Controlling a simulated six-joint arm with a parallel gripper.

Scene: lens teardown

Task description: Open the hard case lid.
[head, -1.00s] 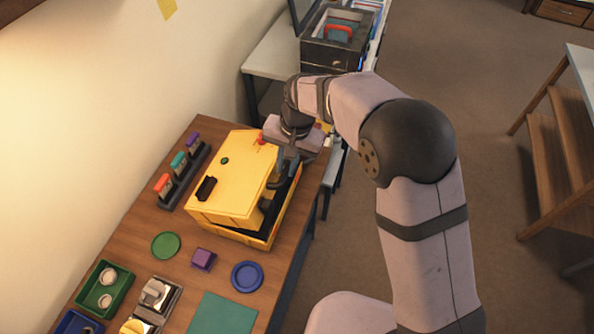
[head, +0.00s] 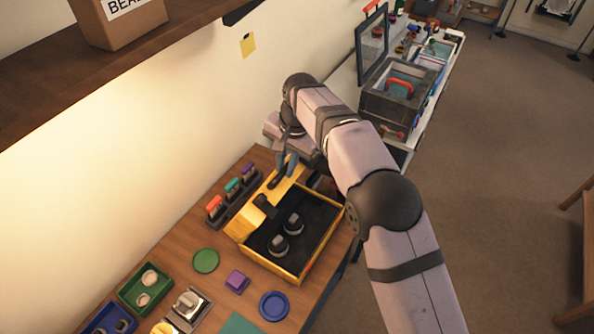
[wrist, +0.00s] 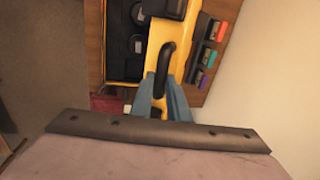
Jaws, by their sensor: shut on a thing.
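The yellow hard case (head: 268,268) sits on the wooden table, and its lid (head: 243,226) stands steeply raised on the wall side. The dark interior is exposed, with two dark round lens-like parts (head: 279,245) in it. In the wrist view the lid (wrist: 156,42) shows nearly edge-on, with the black handle (wrist: 165,62) on it. My gripper (head: 284,172) is at the far part of the lid; in the wrist view its blue-grey fingers (wrist: 160,94) are shut on the handle's end.
A rack of coloured-handled tools (head: 232,190) stands close behind the lid, near the wall. A green disc (head: 205,261), a purple block (head: 237,281) and a blue dish (head: 273,305) lie left of and in front of the case. A dark open box (head: 398,105) stands on the farther table.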

